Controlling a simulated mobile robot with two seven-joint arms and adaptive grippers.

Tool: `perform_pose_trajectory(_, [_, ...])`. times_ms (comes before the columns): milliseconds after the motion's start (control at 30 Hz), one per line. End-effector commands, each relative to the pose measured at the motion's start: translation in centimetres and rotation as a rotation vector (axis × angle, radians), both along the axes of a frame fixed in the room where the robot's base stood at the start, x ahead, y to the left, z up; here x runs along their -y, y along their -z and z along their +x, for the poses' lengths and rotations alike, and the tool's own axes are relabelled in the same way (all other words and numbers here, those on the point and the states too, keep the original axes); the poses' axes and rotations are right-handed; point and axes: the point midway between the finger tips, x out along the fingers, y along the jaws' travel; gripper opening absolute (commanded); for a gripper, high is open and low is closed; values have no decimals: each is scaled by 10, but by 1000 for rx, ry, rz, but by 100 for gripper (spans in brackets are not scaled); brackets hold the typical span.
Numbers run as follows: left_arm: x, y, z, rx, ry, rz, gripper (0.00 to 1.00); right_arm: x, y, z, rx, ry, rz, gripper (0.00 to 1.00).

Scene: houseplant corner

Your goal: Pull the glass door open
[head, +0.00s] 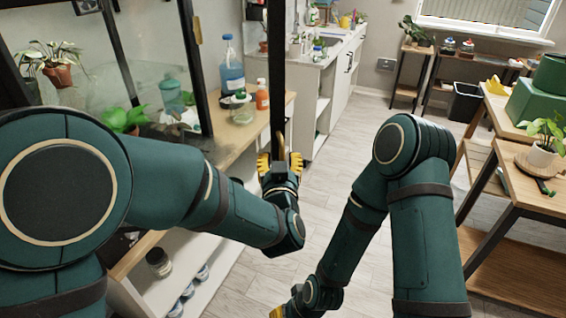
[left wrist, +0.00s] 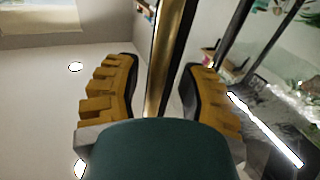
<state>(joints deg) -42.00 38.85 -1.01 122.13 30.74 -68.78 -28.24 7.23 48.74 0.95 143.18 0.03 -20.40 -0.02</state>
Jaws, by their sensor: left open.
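The glass door's dark upright frame (head: 277,70) stands in the middle of the head view, right of the glass case. My left gripper (head: 280,163) is at the lower part of this upright. In the left wrist view, a brass-coloured bar, seemingly the door handle (left wrist: 165,65), runs between the yellow fingers of the left gripper (left wrist: 160,95). The fingers are open, with a visible gap on each side of the bar. Only a yellow bit of my right gripper (head: 277,312) shows at the bottom edge; its jaws are cut off.
A blue bottle (head: 231,70) and an orange bottle (head: 262,95) stand on the wooden-topped shelf unit (head: 215,150) behind the upright. Potted plants (head: 58,65) are at the left. A wooden table (head: 535,190) with a potted plant is at the right. The floor between is clear.

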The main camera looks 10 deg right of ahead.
Motion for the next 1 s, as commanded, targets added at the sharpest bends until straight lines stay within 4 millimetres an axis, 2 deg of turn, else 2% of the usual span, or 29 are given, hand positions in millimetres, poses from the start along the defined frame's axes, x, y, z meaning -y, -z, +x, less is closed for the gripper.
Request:
perform_pose_trajectory(200, [0,1,-1,-3,1,2,41,1,1,0,-1,2,-1,47])
perform_pose_trajectory(333, [-1,2,-9,-5,2,2,41,1,1,0,-1,2,-1,47])
perform_pose_trajectory(800, [-20,3,-93,-5,3,3,41,1,1,0,-1,2,-1,47])
perform_pose_trajectory(1000, [-25,4,-110,-6,0,4,41,1,1,0,-1,2,-1,47])
